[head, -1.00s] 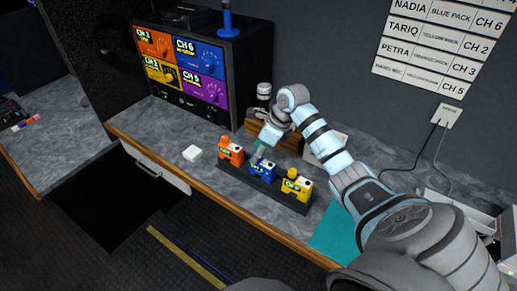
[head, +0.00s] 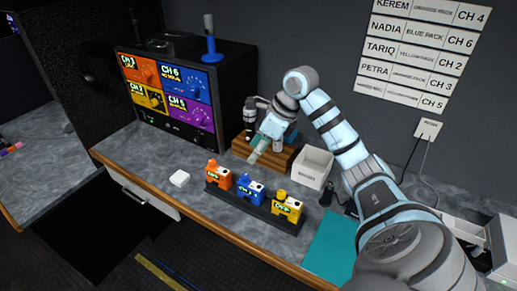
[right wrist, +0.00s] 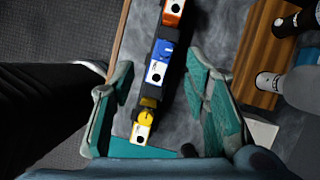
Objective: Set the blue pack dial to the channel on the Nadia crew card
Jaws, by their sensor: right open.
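The blue pack (head: 250,190) stands in a dark rack between an orange pack (head: 219,175) and a yellow pack (head: 287,206). Its small label is too blurred to read. In the right wrist view the blue pack (right wrist: 160,62) lies between my open fingers, apart from them. My right gripper (head: 258,150) is empty, raised above and behind the rack. The Nadia crew card (head: 424,34) on the wall reads BLUE PACK, CH 6. The monitor (head: 172,97) shows CH 6 in its blue quarter (head: 185,83). My left gripper is out of view.
A white bin (head: 313,167) and a wooden block (head: 277,157) stand behind the rack. A teal mat (head: 328,243) lies at the right. The counter's front left is clear.

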